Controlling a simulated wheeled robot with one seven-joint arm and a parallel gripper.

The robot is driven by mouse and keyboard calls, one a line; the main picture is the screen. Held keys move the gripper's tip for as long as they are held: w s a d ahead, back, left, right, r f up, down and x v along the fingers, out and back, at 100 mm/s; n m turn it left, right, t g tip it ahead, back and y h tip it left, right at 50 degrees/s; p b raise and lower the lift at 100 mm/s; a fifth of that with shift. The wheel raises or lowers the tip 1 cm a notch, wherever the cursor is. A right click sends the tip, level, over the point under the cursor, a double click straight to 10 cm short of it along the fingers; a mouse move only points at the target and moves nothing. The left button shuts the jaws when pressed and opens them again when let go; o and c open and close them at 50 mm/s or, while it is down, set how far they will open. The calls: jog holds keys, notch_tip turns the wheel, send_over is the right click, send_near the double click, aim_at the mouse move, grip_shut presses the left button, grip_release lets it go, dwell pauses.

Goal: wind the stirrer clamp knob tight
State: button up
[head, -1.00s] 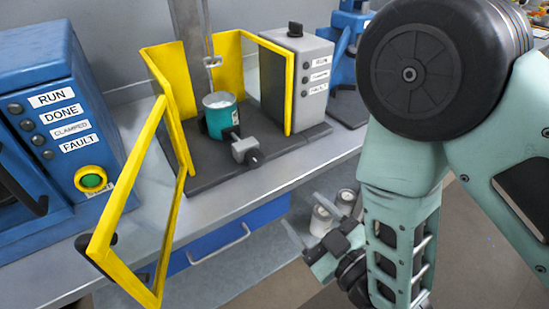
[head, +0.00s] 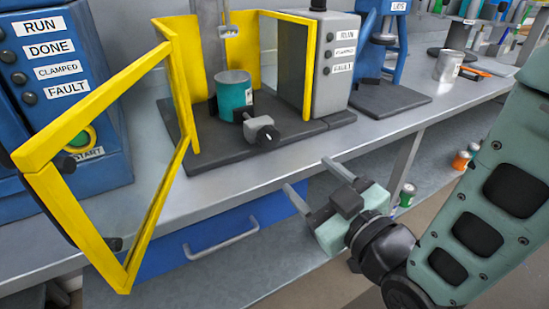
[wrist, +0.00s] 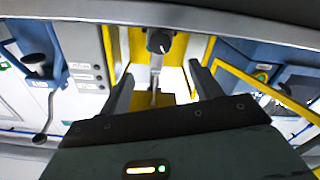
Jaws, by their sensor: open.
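The stirrer clamp is a grey block with a black knob (head: 268,137) at the front of the dark base plate. A teal can (head: 234,92) stands right behind it, inside the yellow-framed guard (head: 175,85), whose door is swung open to the left. In the wrist view the knob (wrist: 159,42) shows at top centre, beyond the fingertips. My gripper (head: 312,178) is open and empty, in front of the bench edge, lower right of the knob and apart from it. It also shows in the wrist view (wrist: 160,80), with the knob roughly centred between the fingers.
The open yellow door (head: 75,130) juts over the bench edge at left. A blue machine (head: 50,100) stands left, a grey control box (head: 335,65) behind right, and a blue stand (head: 385,60) farther right. A blue drawer with a handle (head: 222,240) lies below.

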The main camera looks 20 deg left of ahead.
aim_at(271, 140)
jog(key=x, duration=1.3)
jog(key=c, duration=1)
